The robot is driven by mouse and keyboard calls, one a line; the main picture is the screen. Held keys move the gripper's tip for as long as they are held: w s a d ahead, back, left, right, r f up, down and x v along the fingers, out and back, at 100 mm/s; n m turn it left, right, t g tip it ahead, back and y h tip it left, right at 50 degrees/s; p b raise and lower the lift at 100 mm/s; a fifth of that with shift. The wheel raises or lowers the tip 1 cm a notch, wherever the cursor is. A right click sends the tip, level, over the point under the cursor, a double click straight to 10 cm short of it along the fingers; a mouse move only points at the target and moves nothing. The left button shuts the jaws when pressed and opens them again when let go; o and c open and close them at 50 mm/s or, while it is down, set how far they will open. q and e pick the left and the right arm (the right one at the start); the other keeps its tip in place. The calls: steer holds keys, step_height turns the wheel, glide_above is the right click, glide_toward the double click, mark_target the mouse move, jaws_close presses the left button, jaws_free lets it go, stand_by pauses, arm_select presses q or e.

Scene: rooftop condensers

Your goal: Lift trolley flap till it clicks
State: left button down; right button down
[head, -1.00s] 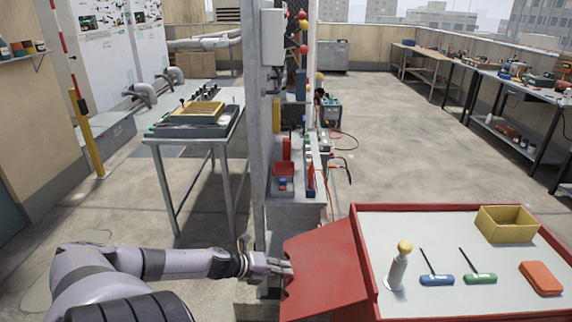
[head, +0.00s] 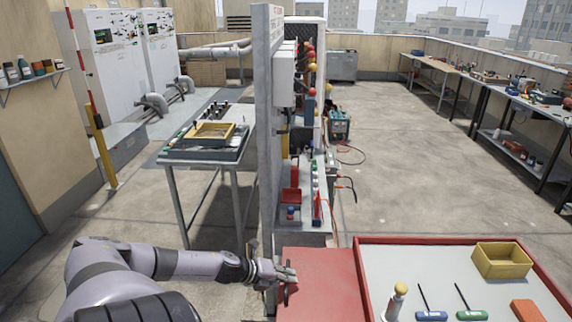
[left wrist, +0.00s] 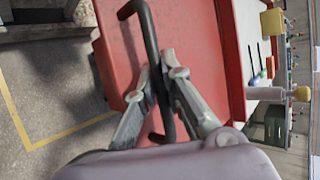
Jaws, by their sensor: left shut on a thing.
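The red trolley flap (head: 325,272) stands out from the left side of the trolley (head: 415,260), about level with its top. In the left wrist view the flap (left wrist: 208,62) fills the middle, with a dark bar handle (left wrist: 146,32) on it. My left gripper (head: 286,280) is at the flap's left outer edge. In the left wrist view its fingers (left wrist: 160,80) are shut around the handle. The flap's support and any catch underneath are hidden. My right gripper is not in view.
On the trolley top are a yellow bin (head: 502,260), a white cylinder with a yellow knob (head: 397,298), blue and green-handled tools and an orange block (head: 527,310). A grey post panel (head: 268,130) stands just behind the flap. Open floor (head: 420,160) lies beyond the trolley.

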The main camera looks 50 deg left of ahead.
arm_select(q)
steer(key=shift+d, duration=0.1)
steer(key=c, duration=1.7)
jaws_free()
steer(key=shift+f, duration=0.1)
steer(key=shift+v, duration=6.05)
steer(key=shift+w, duration=0.1)
